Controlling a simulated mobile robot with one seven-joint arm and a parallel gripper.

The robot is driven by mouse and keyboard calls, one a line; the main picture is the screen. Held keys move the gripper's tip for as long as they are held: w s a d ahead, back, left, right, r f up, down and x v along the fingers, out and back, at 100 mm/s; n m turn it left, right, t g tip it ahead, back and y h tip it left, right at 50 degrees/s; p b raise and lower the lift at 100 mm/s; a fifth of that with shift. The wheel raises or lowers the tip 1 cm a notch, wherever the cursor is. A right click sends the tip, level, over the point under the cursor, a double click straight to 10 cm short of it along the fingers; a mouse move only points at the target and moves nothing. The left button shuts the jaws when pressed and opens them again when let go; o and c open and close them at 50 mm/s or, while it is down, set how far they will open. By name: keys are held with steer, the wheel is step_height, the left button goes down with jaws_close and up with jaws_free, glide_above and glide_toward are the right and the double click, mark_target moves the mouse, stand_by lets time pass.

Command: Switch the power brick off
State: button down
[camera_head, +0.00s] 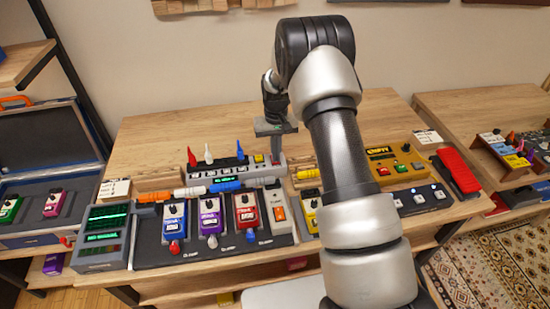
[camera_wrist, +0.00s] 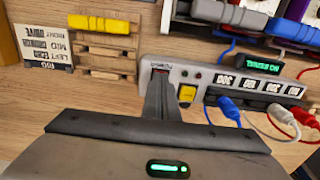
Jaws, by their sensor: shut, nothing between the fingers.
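The power brick (camera_head: 207,173) is a long grey box at the back of the pedal table, with a row of numbered outlets. It also shows in the wrist view (camera_wrist: 205,77), with a yellow button (camera_wrist: 187,93) and a small dark red switch (camera_wrist: 160,71) at one end. My gripper (camera_head: 276,158) points down at that end in the head view. In the wrist view my shut, empty fingertips (camera_wrist: 161,76) are right at the switch and partly cover it. I cannot tell whether they touch it or which way it is set. A small display (camera_wrist: 258,64) on the brick glows green.
Blue, white and red plugs (camera_wrist: 229,107) stand in the outlets with cables. Several pedals (camera_head: 209,216) fill the dark board in front. A yellow pedal (camera_head: 397,162) stands to the right. Wooden holders (camera_wrist: 105,47) lie beside the brick. Bare tabletop (camera_head: 160,125) lies behind it.

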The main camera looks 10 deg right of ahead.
step_height(320, 180, up, 7)
steer(key=p, duration=0.3)
steer(key=shift+f, duration=0.15)
stand_by(0.6)
steer(key=s+r+t, duration=0.1)
steer(key=s+r, duration=0.5)
steer(key=r, duration=0.6)
steer(key=s+r+t, duration=0.2)
steer(key=s+r, duration=0.4)
steer(key=r, duration=0.5)
steer(key=s+r+t, duration=0.1)
steer(key=s+r, duration=0.2)
steer(key=s, duration=0.8)
steer(key=s+r+t, duration=0.1)
steer(key=s+r, duration=0.2)
steer(key=s, duration=0.8)
steer(key=shift+t, duration=0.3)
